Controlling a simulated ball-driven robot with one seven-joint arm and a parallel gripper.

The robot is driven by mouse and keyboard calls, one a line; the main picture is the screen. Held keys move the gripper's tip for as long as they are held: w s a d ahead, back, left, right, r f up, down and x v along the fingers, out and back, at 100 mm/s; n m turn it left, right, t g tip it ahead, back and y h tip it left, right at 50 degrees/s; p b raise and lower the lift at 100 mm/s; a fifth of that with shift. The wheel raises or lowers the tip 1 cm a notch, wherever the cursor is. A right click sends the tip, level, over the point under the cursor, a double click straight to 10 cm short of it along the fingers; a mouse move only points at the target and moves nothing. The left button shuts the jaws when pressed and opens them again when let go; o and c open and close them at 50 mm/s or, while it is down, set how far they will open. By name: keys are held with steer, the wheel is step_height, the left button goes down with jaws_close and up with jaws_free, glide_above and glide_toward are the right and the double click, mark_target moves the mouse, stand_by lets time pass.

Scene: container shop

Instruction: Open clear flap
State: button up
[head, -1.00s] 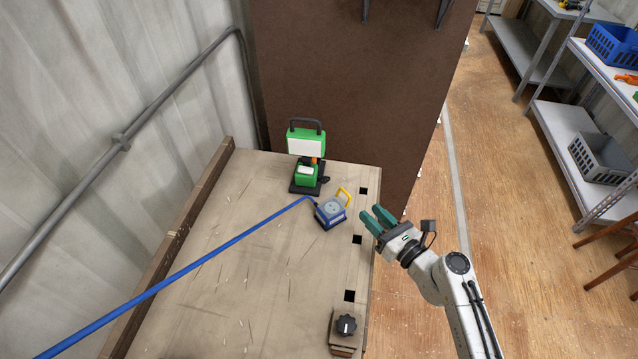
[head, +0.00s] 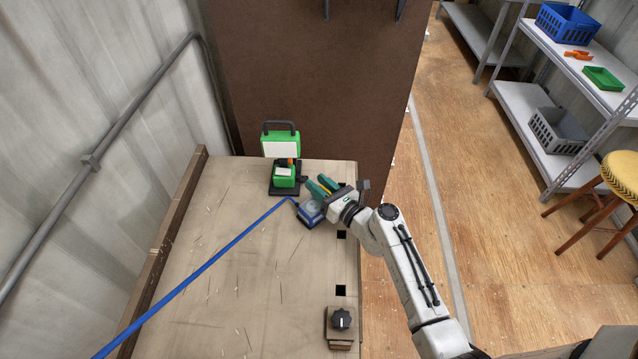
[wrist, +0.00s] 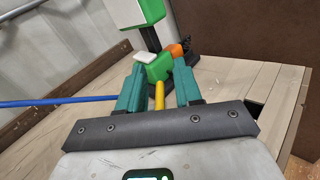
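A small blue box with a pale round face (head: 310,212) lies on the workbench, at the end of a blue cable. In the earlier head view a yellow frame-like part sticks up from its edge; whether this holds the clear flap I cannot tell. In the wrist view a yellow bar (wrist: 159,96) stands between my gripper's green fingers, with a gap on each side. My gripper (head: 320,185) is open, right over the box's upper right side, and hides part of it. No clear panel can be made out.
A green work lamp (head: 281,146) stands just behind the box, close to my fingertips. The blue cable (head: 205,273) runs to the front left. A black knob (head: 341,318) sits at the bench's front right. A brown panel (head: 300,80) rises behind. The bench's (head: 230,300) middle is mostly clear.

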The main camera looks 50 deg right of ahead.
steer(key=shift+w, duration=0.15)
jaws_close()
stand_by(0.6)
